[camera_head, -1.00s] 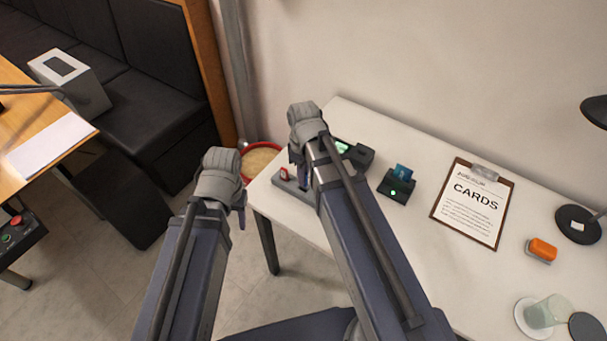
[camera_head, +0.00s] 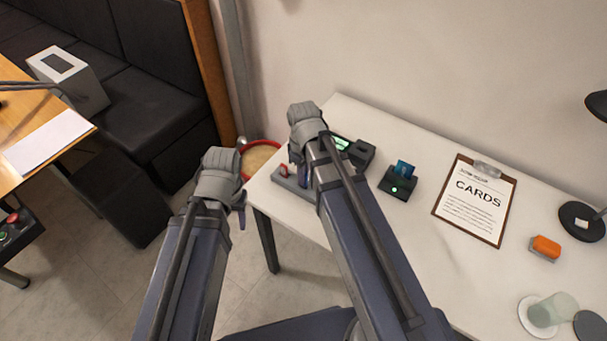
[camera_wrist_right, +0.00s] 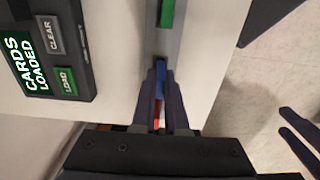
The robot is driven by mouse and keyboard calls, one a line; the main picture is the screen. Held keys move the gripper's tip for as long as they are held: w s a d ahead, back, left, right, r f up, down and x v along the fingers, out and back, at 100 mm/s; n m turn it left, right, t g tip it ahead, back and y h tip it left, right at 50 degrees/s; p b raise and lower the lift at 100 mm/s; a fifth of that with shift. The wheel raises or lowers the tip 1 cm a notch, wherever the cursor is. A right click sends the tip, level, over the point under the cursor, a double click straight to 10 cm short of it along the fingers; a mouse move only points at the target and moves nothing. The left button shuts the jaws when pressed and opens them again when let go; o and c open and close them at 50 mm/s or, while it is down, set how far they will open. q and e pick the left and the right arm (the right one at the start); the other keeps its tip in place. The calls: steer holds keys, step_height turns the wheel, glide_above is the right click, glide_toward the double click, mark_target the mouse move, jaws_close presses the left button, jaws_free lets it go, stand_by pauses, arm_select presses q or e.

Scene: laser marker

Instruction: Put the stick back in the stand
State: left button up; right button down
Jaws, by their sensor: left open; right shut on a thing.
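The stand (camera_head: 292,187) is a low grey bar at the left end of the white table in the head view. It also shows in the right wrist view (camera_wrist_right: 166,42), with a green piece (camera_wrist_right: 167,12) on it. My right gripper (camera_wrist_right: 160,72) is shut on a blue stick (camera_wrist_right: 160,76), over the line of the stand. The fingers hide most of the stick, and I cannot tell whether it sits in the stand. A red piece (camera_wrist_right: 156,118) shows between the fingers. My left gripper (camera_head: 240,210) is open and empty, off the table's left end.
A dark device (camera_wrist_right: 50,60) reading "CARDS LOADED" stands beside the stand. A small black reader with a blue card (camera_head: 398,183), a clipboard (camera_head: 475,200), an orange-topped block (camera_head: 544,248) and a glass (camera_head: 550,310) are further right. The table's middle front is clear.

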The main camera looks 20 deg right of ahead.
steer(key=shift+f+b, duration=0.65)
steer(key=shift+f, duration=0.05)
steer(key=c, duration=0.9)
jaws_free()
steer(key=shift+o, duration=0.2)
step_height(320, 180, up, 8)
steer(key=p, duration=0.8)
step_height(320, 180, up, 6)
steer(key=p, duration=0.5)
steer(key=shift+f+p, duration=0.1)
steer(key=shift+p, duration=0.3)
